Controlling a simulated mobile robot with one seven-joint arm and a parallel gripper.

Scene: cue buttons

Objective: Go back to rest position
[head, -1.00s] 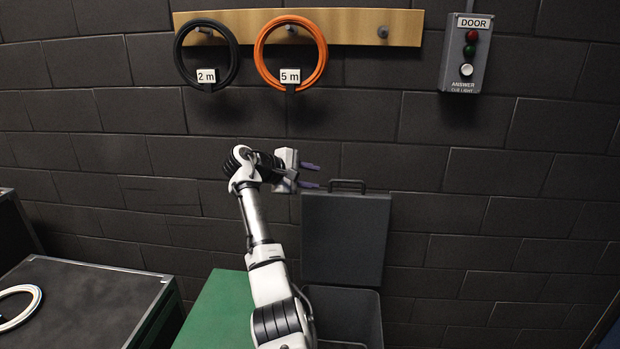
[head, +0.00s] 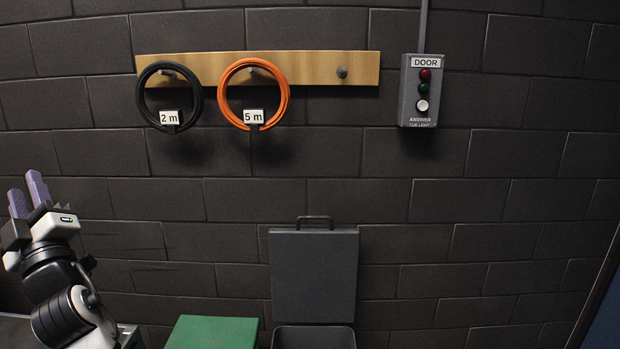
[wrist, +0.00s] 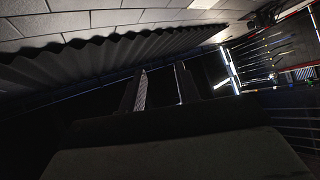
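My gripper (head: 26,190) is at the far left of the head view, raised in front of the dark wall. Its two purple fingers point up and stand apart, with nothing between them. The wrist view also shows the two fingers (wrist: 161,91) as dark shapes with a gap between them. My gripper is well away from the wall board, the door box and the bin.
A black coil (head: 169,97) marked 2 m and an orange coil (head: 254,93) marked 5 m hang on a wooden board (head: 315,67); its right peg is bare. A DOOR button box (head: 424,92) is to the right. A lidded grey bin (head: 313,275) stands beside a green surface (head: 212,333).

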